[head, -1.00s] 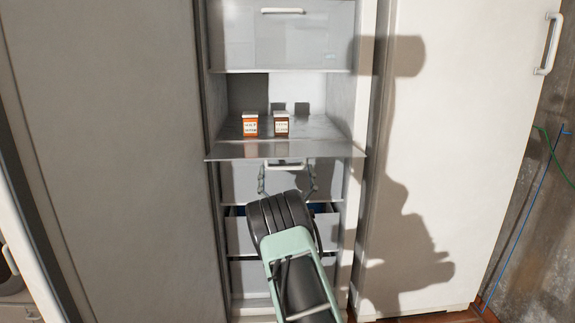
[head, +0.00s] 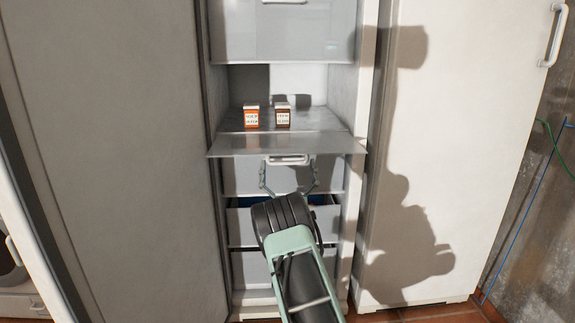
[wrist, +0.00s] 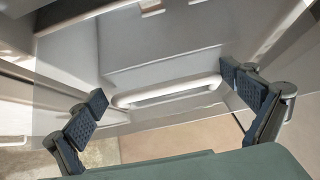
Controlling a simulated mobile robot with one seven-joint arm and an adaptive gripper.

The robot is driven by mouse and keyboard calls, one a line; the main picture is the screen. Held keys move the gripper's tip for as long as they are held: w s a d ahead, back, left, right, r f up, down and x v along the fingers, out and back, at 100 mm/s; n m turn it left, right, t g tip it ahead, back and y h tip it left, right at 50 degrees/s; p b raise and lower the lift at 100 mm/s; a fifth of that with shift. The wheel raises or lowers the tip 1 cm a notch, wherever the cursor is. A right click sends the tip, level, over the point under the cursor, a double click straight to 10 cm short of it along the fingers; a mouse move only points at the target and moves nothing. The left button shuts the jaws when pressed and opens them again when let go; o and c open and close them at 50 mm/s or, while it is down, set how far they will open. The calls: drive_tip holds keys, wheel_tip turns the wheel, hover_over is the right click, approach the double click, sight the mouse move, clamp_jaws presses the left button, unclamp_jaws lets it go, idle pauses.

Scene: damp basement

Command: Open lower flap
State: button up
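The lower flap (head: 235,146) is a see-through panel that lies folded down and sticks out at the front of an open cabinet compartment. Its white handle (head: 288,160) is at its front edge. In the wrist view the handle (wrist: 165,93) lies across the middle, with the clear flap around it. My gripper (head: 289,167) is open just below the flap's front edge. Its two fingers stand wide apart, one on each side of the handle, and it also shows in the wrist view (wrist: 163,86). I cannot tell whether a finger touches the flap.
Two small orange-and-white bottles (head: 251,117) (head: 283,117) stand in the compartment behind the flap. A closed upper flap (head: 235,38) is above. Drawers (head: 240,228) are below, one slightly pulled out. Tall cabinet doors (head: 110,130) (head: 455,120) flank the column.

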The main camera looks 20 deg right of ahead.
drive_tip(key=shift+f, duration=0.1)
drive_tip(key=v, duration=1.2)
idle(0.4)
